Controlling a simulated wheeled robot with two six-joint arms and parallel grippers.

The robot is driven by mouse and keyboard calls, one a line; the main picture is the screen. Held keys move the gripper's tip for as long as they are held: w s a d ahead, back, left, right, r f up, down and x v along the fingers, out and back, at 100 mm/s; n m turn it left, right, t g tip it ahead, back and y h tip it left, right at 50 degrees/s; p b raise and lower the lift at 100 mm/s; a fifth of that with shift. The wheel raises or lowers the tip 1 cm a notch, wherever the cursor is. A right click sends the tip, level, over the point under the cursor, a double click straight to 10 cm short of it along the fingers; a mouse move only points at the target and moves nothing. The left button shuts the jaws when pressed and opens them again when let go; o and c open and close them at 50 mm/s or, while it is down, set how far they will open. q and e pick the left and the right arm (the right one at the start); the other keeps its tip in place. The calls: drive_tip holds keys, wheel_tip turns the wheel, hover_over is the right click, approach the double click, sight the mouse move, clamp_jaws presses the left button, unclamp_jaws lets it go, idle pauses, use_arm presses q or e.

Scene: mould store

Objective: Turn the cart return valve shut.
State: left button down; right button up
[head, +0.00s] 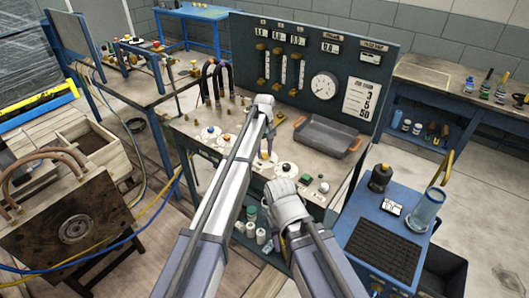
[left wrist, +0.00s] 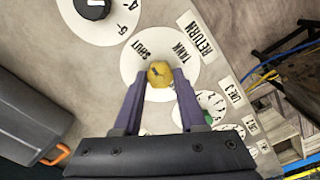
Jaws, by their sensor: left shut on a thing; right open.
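The return valve has a round yellow knob (left wrist: 160,73) on a white dial plate (left wrist: 133,62), marked SHUT and TANK, beside a RETURN label (left wrist: 195,35). My left gripper (left wrist: 159,78) is shut on the knob, one purple finger on each side. A dark mark shows on the knob; I cannot tell exactly where it points. The lower part of the plate is hidden by the gripper. In the head view my left gripper (head: 267,153) reaches down to the bench top and hides the knob. My right gripper (head: 285,205) is open and lower, in front of the bench edge; its fingers are mostly hidden.
A grey tray with orange handles (head: 328,136) lies on the bench, right of my left gripper. Other dials (left wrist: 213,103) and a dark knob (left wrist: 92,8) sit close by. A panel with a gauge (head: 324,86) stands behind. A blue cart (head: 358,240) stands at the right.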

sight(264, 154)
use_arm(q)
drive_tip(key=shift+n, duration=0.9)
drive_tip(key=shift+c, duration=2.3)
unclamp_jaws()
wheel_tip(264, 154, up, 8)
drive_tip(key=p, duration=0.8)
drive_tip(key=shift+f, duration=0.15)
